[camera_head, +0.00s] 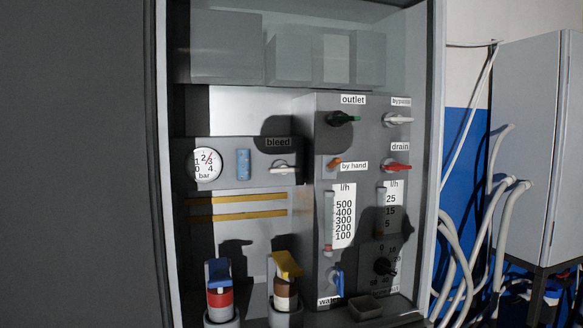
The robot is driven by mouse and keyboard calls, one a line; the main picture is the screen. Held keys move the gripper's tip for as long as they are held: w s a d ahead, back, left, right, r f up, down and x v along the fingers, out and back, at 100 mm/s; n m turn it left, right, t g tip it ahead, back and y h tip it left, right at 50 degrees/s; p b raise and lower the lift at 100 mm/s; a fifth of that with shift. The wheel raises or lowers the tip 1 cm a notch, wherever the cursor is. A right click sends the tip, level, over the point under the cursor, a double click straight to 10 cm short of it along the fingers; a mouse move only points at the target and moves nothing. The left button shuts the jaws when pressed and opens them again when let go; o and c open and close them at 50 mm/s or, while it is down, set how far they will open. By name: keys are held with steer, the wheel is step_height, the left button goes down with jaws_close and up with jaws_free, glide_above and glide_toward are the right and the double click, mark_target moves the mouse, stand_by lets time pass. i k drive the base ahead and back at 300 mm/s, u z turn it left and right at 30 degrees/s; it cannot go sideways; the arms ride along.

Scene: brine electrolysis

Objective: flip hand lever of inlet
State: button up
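A grey valve panel stands inside an open cabinet. No label that I can read says inlet. A blue hand lever (340,283) sits low on the panel, pointing roughly upright, beside a label starting "wate" (328,301) that is partly hidden. My gripper is not in view.
Two bottles, one with a blue top (219,281) and one with a yellow top (287,277), stand at the cabinet's lower front. A small dark tray (366,308) lies below the panel. A black knob (383,266) is at lower right. The cabinet edge (432,150) bounds the right.

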mark_target(334, 163)
steer(key=z, duration=1.35)
steer(key=i, duration=0.55)
steer(key=u, duration=2.35)
